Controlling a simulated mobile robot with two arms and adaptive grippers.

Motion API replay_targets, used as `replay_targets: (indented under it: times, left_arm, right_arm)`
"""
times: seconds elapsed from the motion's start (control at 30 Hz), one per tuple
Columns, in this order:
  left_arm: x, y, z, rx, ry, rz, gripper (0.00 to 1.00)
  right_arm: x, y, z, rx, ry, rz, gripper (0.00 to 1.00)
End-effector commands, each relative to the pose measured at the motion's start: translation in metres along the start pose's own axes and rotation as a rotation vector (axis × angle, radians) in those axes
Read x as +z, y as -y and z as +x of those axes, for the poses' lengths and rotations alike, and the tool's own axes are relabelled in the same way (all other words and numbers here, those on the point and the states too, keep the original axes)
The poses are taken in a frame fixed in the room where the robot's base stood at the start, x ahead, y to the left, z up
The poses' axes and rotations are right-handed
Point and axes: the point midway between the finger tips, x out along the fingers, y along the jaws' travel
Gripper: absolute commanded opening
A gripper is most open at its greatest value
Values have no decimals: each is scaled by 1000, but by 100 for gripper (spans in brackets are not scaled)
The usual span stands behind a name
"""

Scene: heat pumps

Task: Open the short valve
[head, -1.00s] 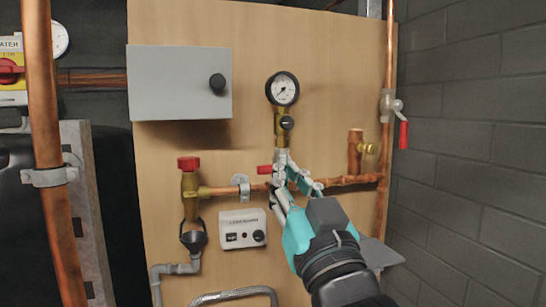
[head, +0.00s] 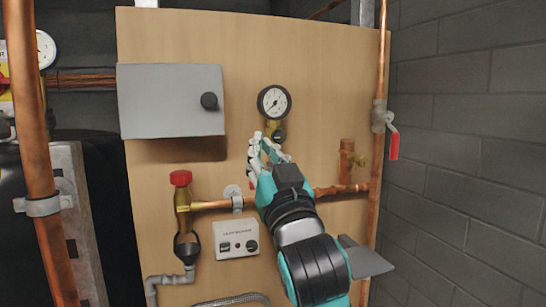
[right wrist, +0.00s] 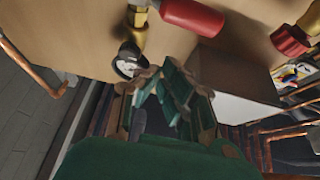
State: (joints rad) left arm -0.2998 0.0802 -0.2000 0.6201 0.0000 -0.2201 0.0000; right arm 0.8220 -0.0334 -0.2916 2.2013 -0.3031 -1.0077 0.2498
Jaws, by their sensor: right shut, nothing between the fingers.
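A short red valve handle (right wrist: 193,17) shows at the top of the right wrist view, beside a brass fitting (right wrist: 138,35). In the head view, my right gripper and arm hide this valve on the copper pipe below the round gauge (head: 274,101). My right gripper (head: 262,147) is just below the gauge, in front of the wooden panel. In the wrist view its fingers (right wrist: 158,78) are shut and empty, apart from the red handle. Whether any part of it touches the handle cannot be told. My left gripper is not in view.
A grey box (head: 170,100) and a red-capped brass valve (head: 182,190) are to the left. A longer red-handled valve (head: 392,143) hangs on the right vertical pipe. A white control box (head: 236,240) is low on the panel. A thick copper pipe (head: 30,130) stands at far left.

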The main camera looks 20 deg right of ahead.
Motion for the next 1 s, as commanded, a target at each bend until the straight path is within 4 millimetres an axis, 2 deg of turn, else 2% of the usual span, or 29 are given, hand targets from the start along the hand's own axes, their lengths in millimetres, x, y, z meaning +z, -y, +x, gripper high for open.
replay_targets:
  times: [0.03, 0.2, 0.43, 0.8, 1.0]
  left_arm:
    - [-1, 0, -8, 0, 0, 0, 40]
    - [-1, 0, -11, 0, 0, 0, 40]
    - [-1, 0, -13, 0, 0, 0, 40]
    - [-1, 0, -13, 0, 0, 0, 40]
    - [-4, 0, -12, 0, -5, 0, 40]
  right_arm:
    - [2, 0, 6, 0, 5, -1, 0]
    - [22, 0, -12, 0, 4, -1, 0]
    - [31, 0, -21, 0, 0, 0, 0]
    - [32, 0, -21, -1, 0, -1, 0]
    - [39, -1, -11, -15, 2, -35, 0]
